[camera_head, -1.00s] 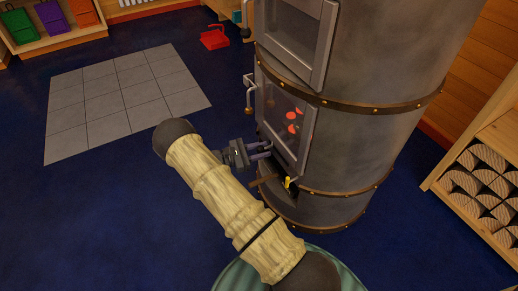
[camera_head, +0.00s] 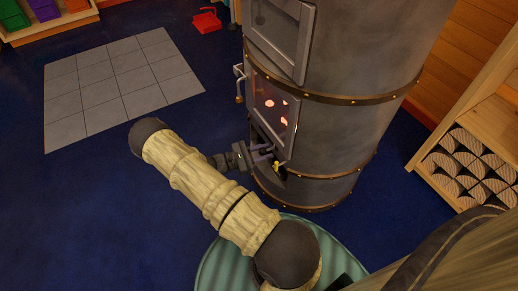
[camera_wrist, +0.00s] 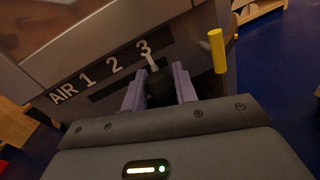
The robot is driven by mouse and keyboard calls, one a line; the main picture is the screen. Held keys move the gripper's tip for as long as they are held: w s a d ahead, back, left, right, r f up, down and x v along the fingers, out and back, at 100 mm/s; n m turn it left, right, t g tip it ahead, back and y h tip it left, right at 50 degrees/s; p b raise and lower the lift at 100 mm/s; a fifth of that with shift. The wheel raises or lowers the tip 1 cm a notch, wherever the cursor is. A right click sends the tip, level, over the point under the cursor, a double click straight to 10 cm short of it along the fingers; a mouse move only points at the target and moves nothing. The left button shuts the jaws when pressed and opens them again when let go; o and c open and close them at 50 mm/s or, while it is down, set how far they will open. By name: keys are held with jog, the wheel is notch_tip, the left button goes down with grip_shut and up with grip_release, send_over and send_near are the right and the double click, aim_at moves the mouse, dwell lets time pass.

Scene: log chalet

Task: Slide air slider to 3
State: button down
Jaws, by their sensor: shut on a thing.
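The air slider's dark knob (camera_wrist: 159,88) sits between the two purple fingers of my gripper (camera_wrist: 159,87) in the wrist view. My gripper is shut on it. The slider's light pointer (camera_wrist: 151,61) stands just below the "3" on the stove's label (camera_wrist: 103,75), which reads AIR 1 2 3. A dark slot runs below the numbers. In the head view my gripper (camera_head: 262,153) reaches the low front of the round grey stove (camera_head: 345,130); the knob is too small to make out there.
A yellow peg (camera_wrist: 217,51) sticks out close to the right of my gripper. Above it is the stove's glass door (camera_head: 272,105) with glowing embers. A wooden rack of logs (camera_head: 470,165) stands at the right. Blue floor (camera_head: 60,220) is clear at the left.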

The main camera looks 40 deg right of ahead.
jog(key=shift+s+a+f, duration=0.1)
jog(key=shift+s+f, duration=0.05)
jog(key=shift+s, duration=0.15)
jog(key=c, duration=1.1)
grip_release()
jog(key=shift+c, duration=0.2)
jog(key=shift+w, duration=0.1)
jog(key=p+v, duration=0.4)
jog(key=v, duration=1.3)
jog(key=shift+w+a, duration=0.1)
